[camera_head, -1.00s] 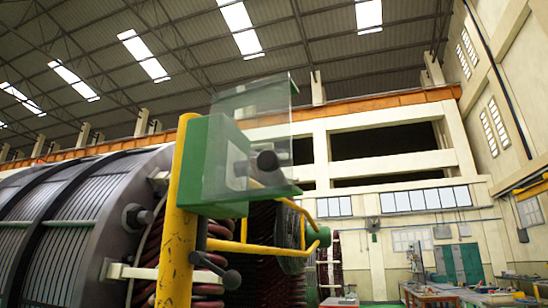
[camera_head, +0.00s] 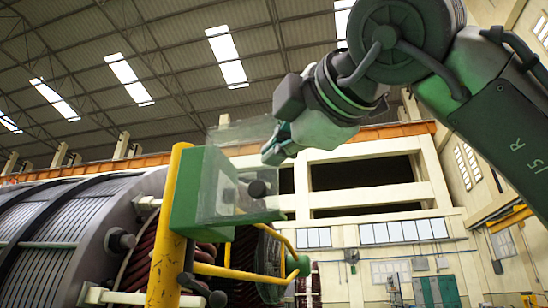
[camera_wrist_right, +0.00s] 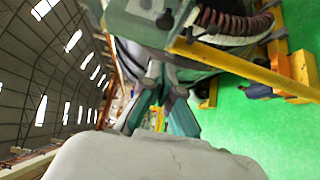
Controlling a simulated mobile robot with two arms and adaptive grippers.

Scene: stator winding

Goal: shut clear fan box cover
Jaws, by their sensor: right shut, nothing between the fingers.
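The green fan box (camera_head: 196,190) is mounted on a yellow post at left centre in the head view. Its clear cover (camera_head: 232,150) is see-through, with a panel standing up above the box, so it looks open. A dark round knob (camera_head: 258,188) shows at the box's right side. My right gripper (camera_head: 272,152) is shut and empty, at the right edge of the raised clear panel; I cannot tell whether it touches. In the right wrist view my gripper fingers (camera_wrist_right: 160,90) point away, below a pale box part with a dark knob (camera_wrist_right: 164,19). My left gripper is out of view.
The yellow post (camera_head: 168,235) and a yellow rail (camera_head: 235,272) stand beside and below the box. The large ribbed stator (camera_head: 60,220) fills the left. Green floor (camera_wrist_right: 250,130) shows in the wrist view. Workshop walls lie far behind.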

